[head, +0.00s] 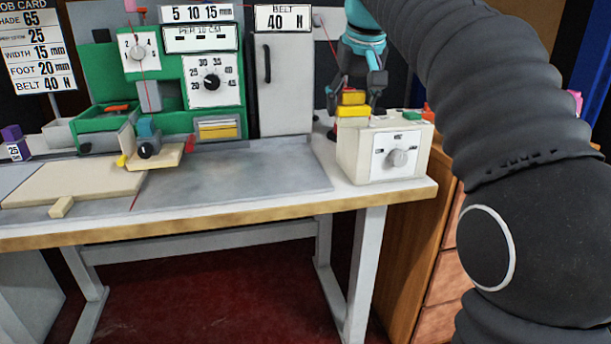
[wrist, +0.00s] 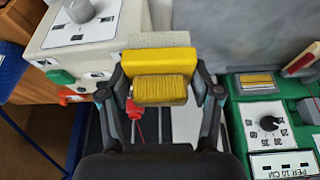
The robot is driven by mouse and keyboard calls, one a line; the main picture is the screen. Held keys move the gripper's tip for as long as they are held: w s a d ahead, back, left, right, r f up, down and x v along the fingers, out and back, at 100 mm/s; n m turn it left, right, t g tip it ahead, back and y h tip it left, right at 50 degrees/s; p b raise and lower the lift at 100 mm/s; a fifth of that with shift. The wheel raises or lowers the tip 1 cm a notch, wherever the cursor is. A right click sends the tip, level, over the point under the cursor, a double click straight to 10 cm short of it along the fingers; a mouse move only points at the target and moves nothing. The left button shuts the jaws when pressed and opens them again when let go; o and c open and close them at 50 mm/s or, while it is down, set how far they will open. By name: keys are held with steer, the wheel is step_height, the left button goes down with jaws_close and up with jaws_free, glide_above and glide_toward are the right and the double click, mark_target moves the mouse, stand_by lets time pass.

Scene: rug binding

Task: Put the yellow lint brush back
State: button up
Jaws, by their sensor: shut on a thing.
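The yellow lint brush (head: 352,110) is held between the fingers of my gripper (head: 354,97), just behind and above the left side of the white knob box. In the wrist view the brush (wrist: 158,60) lies across the fingertips, with a smooth yellow strip and a darker ribbed part. My gripper (wrist: 160,82) is shut on it, one finger at each end. A pale textured patch (wrist: 158,40) shows just beyond the brush. I cannot tell whether the brush touches anything beneath it.
The white box (head: 360,158) with a grey knob stands at the table's right end. The green machine (head: 170,110) stands left, with a yellow-fronted slot (head: 218,129). A grey cabinet (head: 284,90) stands between them. The grey tabletop (head: 260,175) is clear in front. A red-handled item (wrist: 133,108) shows below the brush.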

steer(key=s+a+f+b, duration=0.2)
steer(key=a+f, duration=0.1)
steer(key=a, duration=0.2)
steer(key=shift+n, duration=0.4)
steer(key=w+a+f, duration=0.1)
steer(key=w+f, duration=0.1)
steer(key=w, duration=0.1)
steer(key=w+a+f, duration=0.2)
steer(key=w, duration=0.2)
steer(key=w+a+f, duration=0.1)
steer(key=w+f, duration=0.1)
steer(key=w, duration=0.1)
steer(key=shift+w+a+f, duration=0.15)
steer(key=shift+w+f, duration=0.1)
steer(key=shift+f, duration=0.1)
steer(key=shift+f+b, duration=0.85)
steer(key=shift+f, duration=1.2)
steer(key=shift+f, duration=0.15)
steer(key=o, duration=1.3)
